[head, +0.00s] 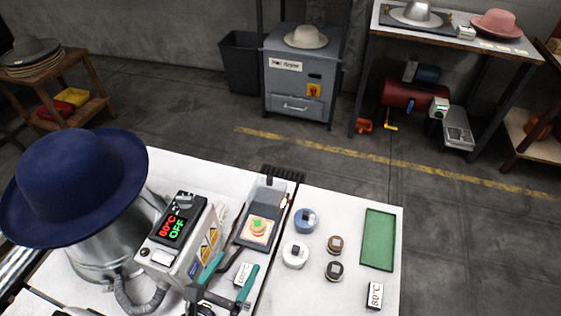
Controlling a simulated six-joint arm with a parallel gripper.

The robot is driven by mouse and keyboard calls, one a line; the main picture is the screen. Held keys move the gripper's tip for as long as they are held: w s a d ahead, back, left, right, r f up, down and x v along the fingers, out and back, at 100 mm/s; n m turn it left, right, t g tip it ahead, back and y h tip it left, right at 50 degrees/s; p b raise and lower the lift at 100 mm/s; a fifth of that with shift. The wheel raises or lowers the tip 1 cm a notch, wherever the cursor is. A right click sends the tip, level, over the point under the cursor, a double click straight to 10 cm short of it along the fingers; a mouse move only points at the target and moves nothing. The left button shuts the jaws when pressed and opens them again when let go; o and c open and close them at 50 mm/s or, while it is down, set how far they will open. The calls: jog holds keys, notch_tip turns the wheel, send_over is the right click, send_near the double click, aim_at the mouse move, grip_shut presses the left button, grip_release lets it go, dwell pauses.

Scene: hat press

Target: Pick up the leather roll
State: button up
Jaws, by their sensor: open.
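Several small rolls stand on the white table to the right of my gripper. A brown one (335,245), which looks like the leather roll, has a pale label on top. A blue roll (306,220) stands behind and left of it, a white roll (295,254) to its left, and a black roll (334,271) just in front. My gripper (238,262) has two teal fingers spread apart. It is open and empty at the lower middle, left of the rolls and apart from them.
A blue hat (75,185) sits on the metal press at left, beside a control box (180,245) reading 60°C OFF. A green tray (378,240) and an 80°C block (375,295) lie right of the rolls.

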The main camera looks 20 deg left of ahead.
aim_at(256, 227)
jog(key=x, duration=1)
jog(key=a+x, duration=0.1)
jog(key=x, duration=0.4)
jog(key=shift+w+f, duration=0.1)
jog(key=shift+f, duration=0.3)
grip_shut()
jog(key=shift+r, duration=0.15)
